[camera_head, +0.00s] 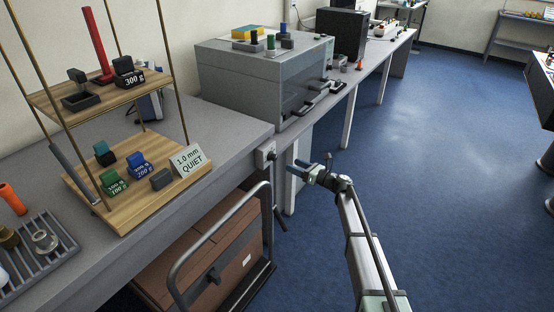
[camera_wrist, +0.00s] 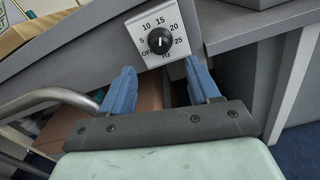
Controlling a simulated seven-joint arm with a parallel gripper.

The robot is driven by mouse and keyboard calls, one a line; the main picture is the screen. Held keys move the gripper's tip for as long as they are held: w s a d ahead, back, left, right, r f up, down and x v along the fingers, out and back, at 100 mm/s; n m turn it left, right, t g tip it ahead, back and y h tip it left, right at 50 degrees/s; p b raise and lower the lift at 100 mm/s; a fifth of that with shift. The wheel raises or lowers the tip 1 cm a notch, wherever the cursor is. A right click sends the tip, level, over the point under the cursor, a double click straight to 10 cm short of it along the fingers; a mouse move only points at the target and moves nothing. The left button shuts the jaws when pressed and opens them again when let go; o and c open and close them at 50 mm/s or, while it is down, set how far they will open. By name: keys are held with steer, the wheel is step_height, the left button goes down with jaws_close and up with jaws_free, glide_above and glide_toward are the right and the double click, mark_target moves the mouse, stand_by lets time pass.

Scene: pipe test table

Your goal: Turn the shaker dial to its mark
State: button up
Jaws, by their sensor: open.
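The shaker dial is a round black knob (camera_wrist: 159,41) on a white plate (camera_wrist: 176,17) printed OFF, 5, 10, 15, 20, 25 and Hz. A thin pale line on the knob seems to point up, roughly toward 15; it is too small to read surely. No separate target mark can be made out. In the head view the small dial plate (camera_head: 265,154) is on the front edge of the bench. My gripper (camera_wrist: 160,66) is open and empty, its blue fingers facing the plate, below and either side of the knob, apart from it. The head view also shows my gripper (camera_head: 301,168) right of the dial.
A wooden shelf stand (camera_head: 130,205) with blocks and a card (camera_head: 188,160) reading 1.0 mm QUIET stands on the left bench. Below the dial are a bent metal rail (camera_head: 205,243) and a brown case (camera_head: 190,262). A grey machine (camera_head: 235,85) stands behind. The blue floor at right is open.

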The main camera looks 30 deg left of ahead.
mark_target(276, 158)
steer(key=a, duration=1)
steer(key=shift+c, duration=0.2)
steer(key=c, duration=1)
